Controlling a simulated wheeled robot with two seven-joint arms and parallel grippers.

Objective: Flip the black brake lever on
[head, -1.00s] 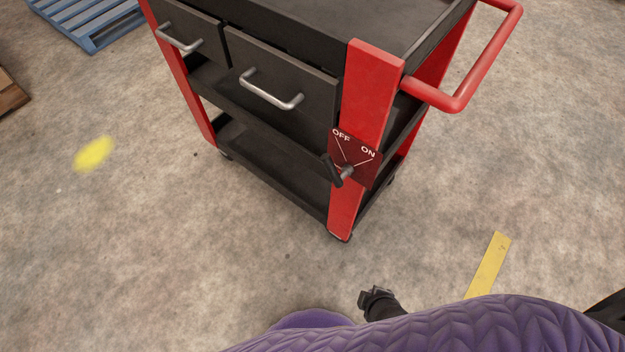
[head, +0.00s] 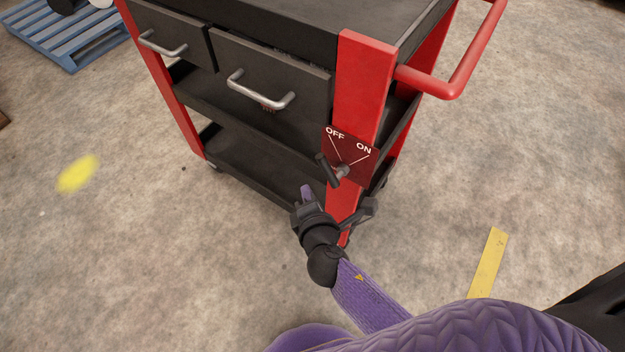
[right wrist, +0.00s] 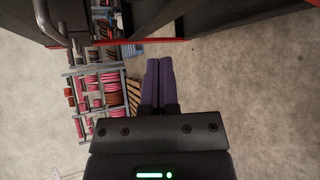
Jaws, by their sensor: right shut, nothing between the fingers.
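The black brake lever (head: 327,171) sits on a dark red plate (head: 357,157) marked OFF and ON, on the red corner post of the cart. It leans up and left from its pivot, toward the OFF side. My right gripper (head: 306,191) is in front of the cart, below and left of the lever, apart from it in the picture. In the right wrist view its two purple fingers (right wrist: 158,82) lie together with nothing between them. The lever does not show clearly in the right wrist view. My left gripper is not in view.
The black and red cart (head: 361,85) has drawers with metal handles (head: 262,97) and a red push handle (head: 434,88). A blue pallet (head: 68,42) lies at the far left. A shelf with pink and brown spools (right wrist: 97,92) shows in the right wrist view. Open floor surrounds the cart.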

